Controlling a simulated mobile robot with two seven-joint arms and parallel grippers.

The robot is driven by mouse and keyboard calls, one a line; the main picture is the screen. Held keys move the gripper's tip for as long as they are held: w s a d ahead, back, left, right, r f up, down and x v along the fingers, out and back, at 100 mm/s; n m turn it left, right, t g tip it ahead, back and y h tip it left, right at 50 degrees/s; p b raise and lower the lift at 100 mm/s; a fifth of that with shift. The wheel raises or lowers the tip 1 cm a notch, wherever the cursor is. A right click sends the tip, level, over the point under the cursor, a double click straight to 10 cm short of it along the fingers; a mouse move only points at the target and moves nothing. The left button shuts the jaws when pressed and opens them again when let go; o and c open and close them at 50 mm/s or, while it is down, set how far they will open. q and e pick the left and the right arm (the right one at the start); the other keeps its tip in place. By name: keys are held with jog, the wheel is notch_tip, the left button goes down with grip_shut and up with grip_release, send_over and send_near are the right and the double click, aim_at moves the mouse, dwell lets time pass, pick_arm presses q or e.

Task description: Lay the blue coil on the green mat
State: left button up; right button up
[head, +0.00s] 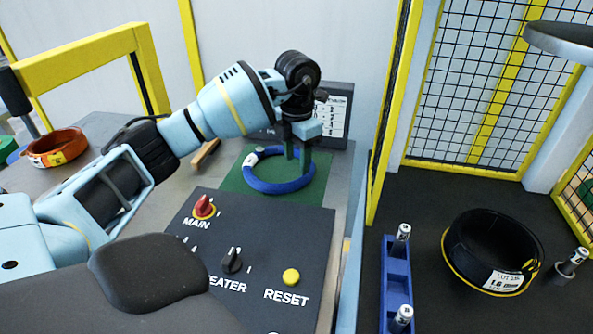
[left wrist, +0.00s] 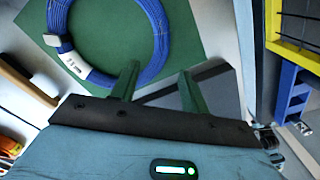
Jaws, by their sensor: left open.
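The blue coil (head: 278,187) lies flat on the green mat (head: 235,183). A white tag is on its left side in the head view. In the left wrist view, part of the coil (left wrist: 158,40) shows at the top over the mat (left wrist: 110,30), with white bands on it. My left gripper (head: 298,164) is at the far right part of the coil. In the left wrist view its two fingers (left wrist: 158,72) are spread, with nothing between them; one tip overlaps the coil's edge in the picture. I cannot tell whether it touches. My right gripper is not in view.
A control panel (head: 205,262) with a red knob and yellow button stands in front of the mat. An orange coil (head: 55,147) lies at left.

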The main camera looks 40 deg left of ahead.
pick_arm(q)
jog(key=shift+r, duration=2.8)
